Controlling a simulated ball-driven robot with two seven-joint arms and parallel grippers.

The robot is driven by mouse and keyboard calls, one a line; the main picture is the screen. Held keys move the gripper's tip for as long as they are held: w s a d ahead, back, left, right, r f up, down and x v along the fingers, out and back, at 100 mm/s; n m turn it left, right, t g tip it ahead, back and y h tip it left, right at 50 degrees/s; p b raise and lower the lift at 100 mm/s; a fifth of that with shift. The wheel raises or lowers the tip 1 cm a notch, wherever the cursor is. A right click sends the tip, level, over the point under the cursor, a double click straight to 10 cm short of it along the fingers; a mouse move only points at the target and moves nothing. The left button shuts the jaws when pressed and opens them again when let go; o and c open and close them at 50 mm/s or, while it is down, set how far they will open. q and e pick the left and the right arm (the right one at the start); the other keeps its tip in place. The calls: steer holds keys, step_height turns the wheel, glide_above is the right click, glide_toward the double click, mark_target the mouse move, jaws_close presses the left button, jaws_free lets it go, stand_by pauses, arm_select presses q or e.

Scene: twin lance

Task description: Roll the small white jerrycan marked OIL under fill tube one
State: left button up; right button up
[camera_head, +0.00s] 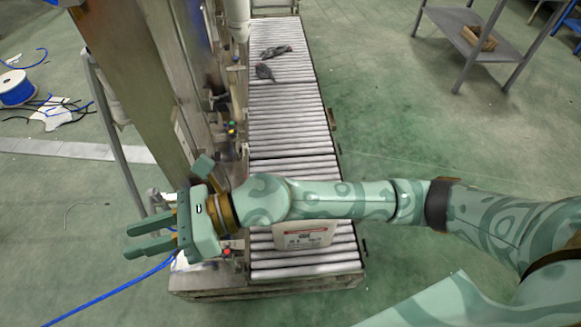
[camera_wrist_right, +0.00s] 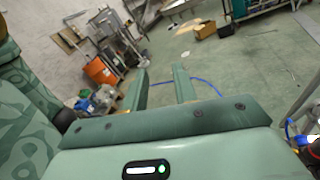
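A small white jerrycan (camera_head: 303,236) with a red-and-black label stands on the near end of the roller conveyor (camera_head: 305,270). My right forearm crosses in front of it and hides its upper part. My right gripper (camera_head: 134,240) is left of the conveyor and the filling machine, well apart from the jerrycan. Its two fingers are spread with nothing between them; the right wrist view shows the same open fingers (camera_wrist_right: 162,88) over green floor. A white vertical tube (camera_head: 237,18) shows at the machine's upper part; I cannot read its number. My left gripper is out of view.
The machine's metal frame (camera_head: 135,70) rises along the conveyor's left side. Dark grey objects (camera_head: 265,72) lie on the far rollers. A blue hose (camera_head: 110,293) runs over the floor near my right gripper. Floor right of the conveyor is clear up to a metal table (camera_head: 462,35).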

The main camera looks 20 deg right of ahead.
steer(key=w+d+f+n+g+h, duration=0.1)
steer(key=w+d+f+n+h, duration=0.25)
steer(key=d+f+h, duration=0.35)
steer(key=w+d+f+n+g+h, duration=0.1)
steer(key=w+d+f+n+h, duration=0.2)
steer(key=d+f+n+h, duration=0.35)
steer(key=w+d+f+t+h, duration=0.1)
steer(key=w+d+h, duration=0.15)
steer(key=d, duration=0.45)
steer(key=w+d+f+h, duration=0.15)
steer(key=w+d, duration=0.25)
steer(key=d, duration=0.4)
arm_select(q)
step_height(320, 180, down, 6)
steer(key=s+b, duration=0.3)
steer(key=b, duration=0.3)
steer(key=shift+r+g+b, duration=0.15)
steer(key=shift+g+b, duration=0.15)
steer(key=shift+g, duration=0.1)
arm_select(e)
steer(key=shift+m, duration=0.4)
steer(key=f, duration=1.4)
steer(key=shift+a+f, duration=0.2)
steer(key=shift+f, duration=0.15)
